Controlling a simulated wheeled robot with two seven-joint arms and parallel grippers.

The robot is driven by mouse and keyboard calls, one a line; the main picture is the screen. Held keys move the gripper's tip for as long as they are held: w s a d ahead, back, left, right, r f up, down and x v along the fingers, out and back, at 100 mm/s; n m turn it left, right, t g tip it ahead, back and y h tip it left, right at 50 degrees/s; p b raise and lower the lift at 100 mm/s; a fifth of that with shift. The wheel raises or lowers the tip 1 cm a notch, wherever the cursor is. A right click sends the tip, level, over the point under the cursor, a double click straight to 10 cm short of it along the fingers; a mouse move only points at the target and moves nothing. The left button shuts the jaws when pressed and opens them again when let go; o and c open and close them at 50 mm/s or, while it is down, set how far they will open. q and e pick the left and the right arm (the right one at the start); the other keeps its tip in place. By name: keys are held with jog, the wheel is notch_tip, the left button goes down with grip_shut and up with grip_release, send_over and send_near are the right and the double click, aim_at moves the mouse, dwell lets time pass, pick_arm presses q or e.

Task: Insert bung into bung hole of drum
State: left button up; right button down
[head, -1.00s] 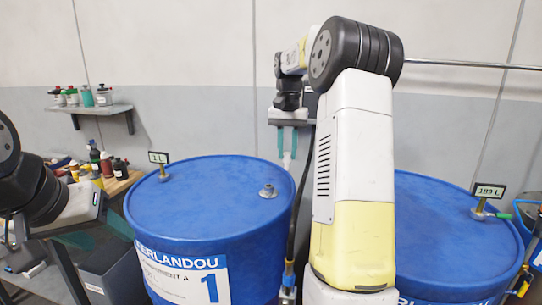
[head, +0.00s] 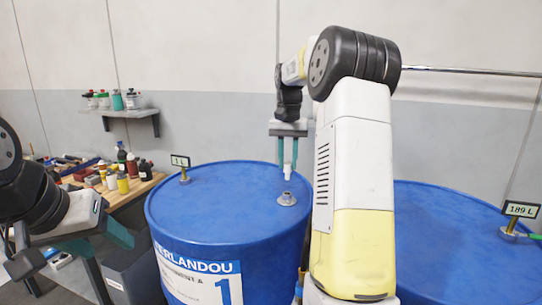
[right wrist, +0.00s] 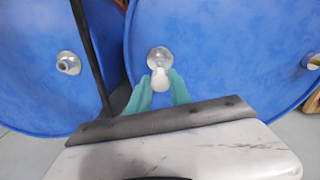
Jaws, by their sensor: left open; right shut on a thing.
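The blue drum (head: 215,195) with the number 1 label stands upright in the middle of the head view. Its bung hole (head: 287,199) is a raised metal ring on the right of the lid. My right gripper (head: 287,163) points down, shut on the white bung (head: 287,173). The bung hangs upright just above the hole, with a small gap visible in the head view. In the right wrist view the bung (right wrist: 160,81) sits between the teal fingertips, its end overlapping the edge of the ring (right wrist: 159,57). My left gripper (head: 112,236) is open and empty, left of the drum.
A second blue drum (head: 450,235) stands on the right with a 189 L sign (head: 520,209). A 1 L sign (head: 180,161) stands on the first drum's lid. A cluttered wooden bench (head: 132,187) and a wall shelf (head: 130,113) are at left.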

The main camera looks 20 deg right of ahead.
aim_at(288, 163)
jog(key=shift+f, duration=1.95)
jog(key=shift+f, duration=1.8)
jog(key=c, duration=1.1)
grip_release()
jog(key=shift+r, duration=0.1)
notch_tip(288, 163, up, 6)
jog(key=shift+r, duration=0.8)
